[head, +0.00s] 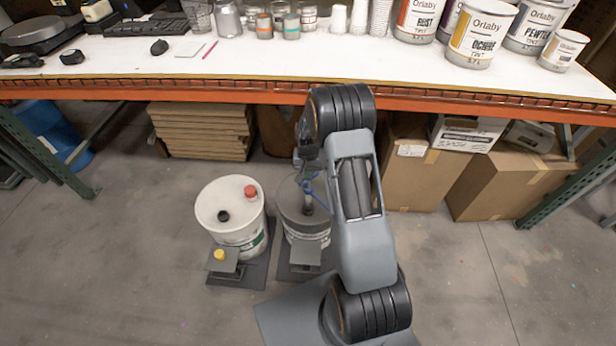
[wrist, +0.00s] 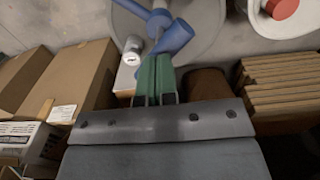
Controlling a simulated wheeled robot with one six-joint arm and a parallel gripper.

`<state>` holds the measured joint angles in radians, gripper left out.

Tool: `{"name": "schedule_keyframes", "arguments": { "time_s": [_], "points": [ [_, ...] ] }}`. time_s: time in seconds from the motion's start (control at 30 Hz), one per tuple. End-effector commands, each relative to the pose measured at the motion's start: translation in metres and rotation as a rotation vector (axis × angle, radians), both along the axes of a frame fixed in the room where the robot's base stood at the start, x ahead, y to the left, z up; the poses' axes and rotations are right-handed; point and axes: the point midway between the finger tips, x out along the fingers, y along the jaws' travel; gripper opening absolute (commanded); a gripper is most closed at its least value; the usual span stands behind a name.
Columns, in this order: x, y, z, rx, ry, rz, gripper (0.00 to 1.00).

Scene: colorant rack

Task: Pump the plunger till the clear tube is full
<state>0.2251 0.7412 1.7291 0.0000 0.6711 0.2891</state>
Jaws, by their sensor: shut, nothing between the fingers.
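A grey pail (head: 306,228) stands on the floor below the bench, partly hidden by my arm. A blue plunger handle (head: 308,187) shows above its lid. In the wrist view the blue handle (wrist: 172,36) lies just beyond my green fingertips, over the round grey lid (wrist: 207,22). My gripper (wrist: 156,62) is shut and empty, with its tips close to the handle; I cannot tell whether they touch. A small pale upright piece (wrist: 132,46) stands beside the handle; I cannot tell if it is the clear tube. No fill level can be made out.
A white pail (head: 232,210) with red and black caps stands left of the grey pail. Cardboard boxes (head: 415,172) lie under the bench at right, stacked boards (head: 200,142) at left. The white bench top (head: 250,62) holds cans. Floor in front is clear at right.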

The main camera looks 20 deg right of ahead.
Motion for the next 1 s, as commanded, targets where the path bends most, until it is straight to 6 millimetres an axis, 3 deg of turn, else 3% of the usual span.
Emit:
{"name": "schedule_keyframes", "arguments": {
  "time_s": [0.23, 1.0],
  "points": [
    [0.000, 0.000, -0.022, 0.000, 0.001, 0.000, 0.00],
    [-0.001, 0.000, -0.025, 0.000, 0.002, 0.000, 0.00]
  ]
}}
